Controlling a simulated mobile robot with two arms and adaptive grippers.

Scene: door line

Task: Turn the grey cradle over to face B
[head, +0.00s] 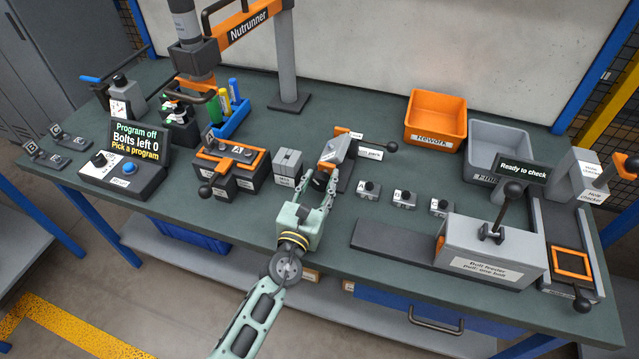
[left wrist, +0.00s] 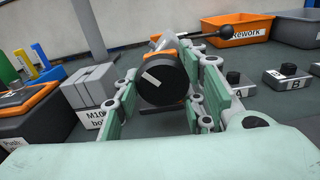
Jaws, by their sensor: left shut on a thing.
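The grey cradle (head: 334,150) stands near the middle of the bench, tilted on a dark base, with a pale label on its upper face. In the left wrist view its grey body (left wrist: 168,42) shows behind a round black knob (left wrist: 163,80) with a white mark pointing aslant. My left gripper (head: 319,186) reaches the near end of the cradle from the front. In the wrist view its fingers (left wrist: 163,95) are on both sides of the knob, shut on it. The gripper hides most of the knob in the head view. I cannot read a face letter on the cradle. My right gripper is not in view.
A lever with a black ball (head: 391,146) sticks out right of the cradle. A grey block box (head: 287,167) and an orange-topped fixture (head: 229,158) stand close left. Small buttons (head: 369,189) lie to the right. The orange Rework bin (head: 435,120) is behind right.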

